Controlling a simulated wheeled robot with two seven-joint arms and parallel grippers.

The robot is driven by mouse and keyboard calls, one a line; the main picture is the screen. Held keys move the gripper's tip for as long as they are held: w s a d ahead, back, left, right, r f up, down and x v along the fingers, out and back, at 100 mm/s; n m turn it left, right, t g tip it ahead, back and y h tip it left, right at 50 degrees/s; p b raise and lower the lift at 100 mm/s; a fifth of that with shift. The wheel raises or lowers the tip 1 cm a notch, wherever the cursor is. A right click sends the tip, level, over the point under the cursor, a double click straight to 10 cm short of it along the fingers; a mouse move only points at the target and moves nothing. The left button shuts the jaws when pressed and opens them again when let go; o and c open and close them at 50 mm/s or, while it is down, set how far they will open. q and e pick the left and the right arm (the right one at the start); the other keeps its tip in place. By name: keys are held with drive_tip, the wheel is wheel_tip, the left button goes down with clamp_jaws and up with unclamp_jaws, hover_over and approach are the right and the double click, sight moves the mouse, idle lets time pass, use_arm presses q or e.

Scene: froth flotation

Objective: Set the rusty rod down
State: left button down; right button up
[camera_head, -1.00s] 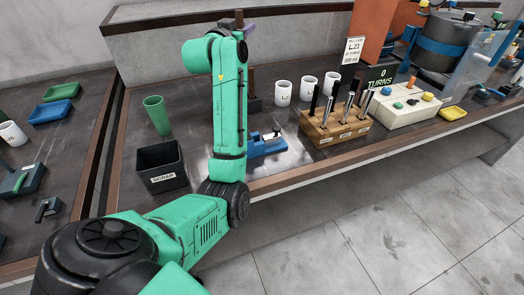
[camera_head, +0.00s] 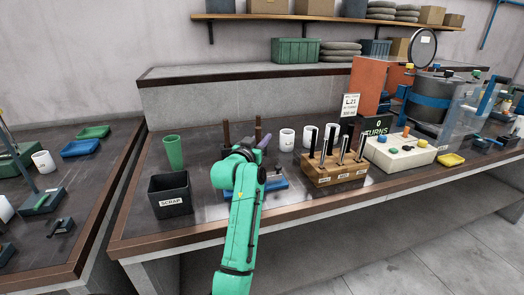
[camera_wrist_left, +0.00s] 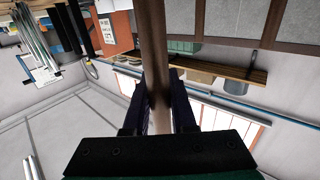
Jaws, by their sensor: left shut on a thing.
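My left gripper (camera_wrist_left: 158,100) is shut on the rusty rod (camera_wrist_left: 153,45), a brown bar that runs up between its dark fingers to the top edge of the left wrist view. In the head view my green left arm reaches over the bench, and a purple finger (camera_head: 265,142) of this gripper shows beside the wrist. Brown upright bars (camera_head: 226,133) (camera_head: 258,123) stand out behind the wrist. I cannot tell which is the held rod, and the wrist hides their lower parts. The rod's lower end is hidden. My right gripper is not in view.
A black scrap bin (camera_head: 169,197) and a green cup (camera_head: 174,152) stand left of my arm. A blue fixture (camera_head: 275,184) sits close by it. A wooden block (camera_head: 335,170) with several upright tools and white cups (camera_head: 287,139) are to the right.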

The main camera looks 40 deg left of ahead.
use_arm(q)
wheel_tip(320, 180, down, 4)
drive_tip(key=shift+r, duration=0.1)
drive_tip(key=c, duration=0.7)
unclamp_jaws()
drive_tip(key=shift+f, duration=0.3)
drive_tip(key=shift+c, duration=0.2)
